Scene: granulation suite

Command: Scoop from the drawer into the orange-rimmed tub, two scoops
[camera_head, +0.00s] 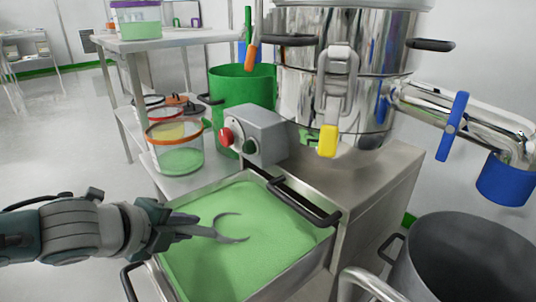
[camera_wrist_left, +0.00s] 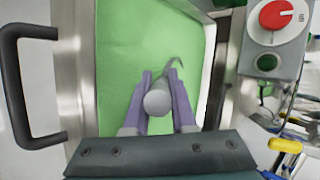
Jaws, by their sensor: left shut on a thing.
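The drawer (camera_head: 186,273) is an open steel box filled with green granulate (camera_head: 262,225); the granulate also fills the left wrist view (camera_wrist_left: 120,60). My left gripper (camera_head: 190,226) is over the drawer's left part, shut on the grey handle (camera_wrist_left: 158,102) of a scoop. The scoop's bowl (camera_head: 231,238) is at the granulate; only its curved rim shows, and the rest looks sunk in the green. The clear orange-rimmed tub (camera_head: 174,146) stands on a shelf beyond the drawer, with green material in its lower part. My right gripper is not in view.
A grey control box (camera_head: 262,137) with a red knob stands behind the drawer. The drawer has black handles (camera_head: 303,201). A green bin (camera_head: 238,88) and other lidded tubs stand near the orange-rimmed tub. A steel vessel (camera_head: 300,85) and a dark drum (camera_head: 465,262) are at right.

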